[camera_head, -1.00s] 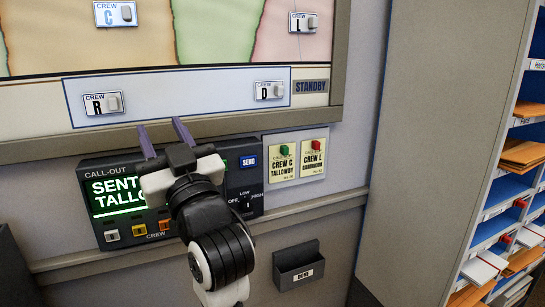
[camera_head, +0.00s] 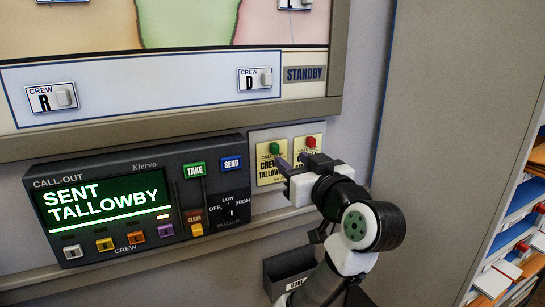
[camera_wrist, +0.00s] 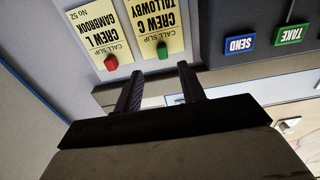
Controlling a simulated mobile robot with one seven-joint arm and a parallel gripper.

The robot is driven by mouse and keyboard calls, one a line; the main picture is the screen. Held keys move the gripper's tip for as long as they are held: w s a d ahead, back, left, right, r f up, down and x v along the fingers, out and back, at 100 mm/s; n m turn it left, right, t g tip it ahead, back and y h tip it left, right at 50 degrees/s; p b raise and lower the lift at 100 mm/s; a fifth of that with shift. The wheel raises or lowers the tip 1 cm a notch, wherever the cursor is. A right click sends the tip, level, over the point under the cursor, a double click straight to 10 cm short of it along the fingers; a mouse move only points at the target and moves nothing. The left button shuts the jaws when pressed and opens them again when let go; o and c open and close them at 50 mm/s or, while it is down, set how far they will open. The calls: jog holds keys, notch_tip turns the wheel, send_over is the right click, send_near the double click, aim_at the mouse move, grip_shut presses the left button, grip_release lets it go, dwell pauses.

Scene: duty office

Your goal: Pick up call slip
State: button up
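Two yellow call slips hang side by side on a pale backing at the right end of the console. The left slip (camera_head: 267,174) reads Crew C Tallowby and has a green clip on top. The right slip (camera_head: 315,147) reads Crew L and has a red clip. In the wrist view, the Crew C slip (camera_wrist: 152,24) and the Crew L Gambrook slip (camera_wrist: 98,36) appear upside down. My gripper (camera_head: 291,158) is open and empty, its two fingers apart in front of the slips, partly covering them in the head view.
The call-out console (camera_head: 110,168) reads "SENT TALLOWBY". A dark holder (camera_head: 275,274) is mounted on the wall below, partly behind my arm. The framed map board (camera_head: 150,75) is above. A grey cabinet side (camera_head: 450,100) and blue pigeonholes (camera_head: 525,195) stand at right.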

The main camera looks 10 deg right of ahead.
aim_at(276, 152)
jog(key=w, duration=0.2)
jog(key=w+a+p, duration=0.1)
jog(key=w+p, duration=0.1)
jog(key=w, duration=0.1)
jog(key=shift+w+a+f, duration=0.2)
jog(key=shift+w+a, duration=0.15)
jog(key=shift+w+f, duration=0.15)
jog(key=shift+w, duration=0.4)
grip_shut()
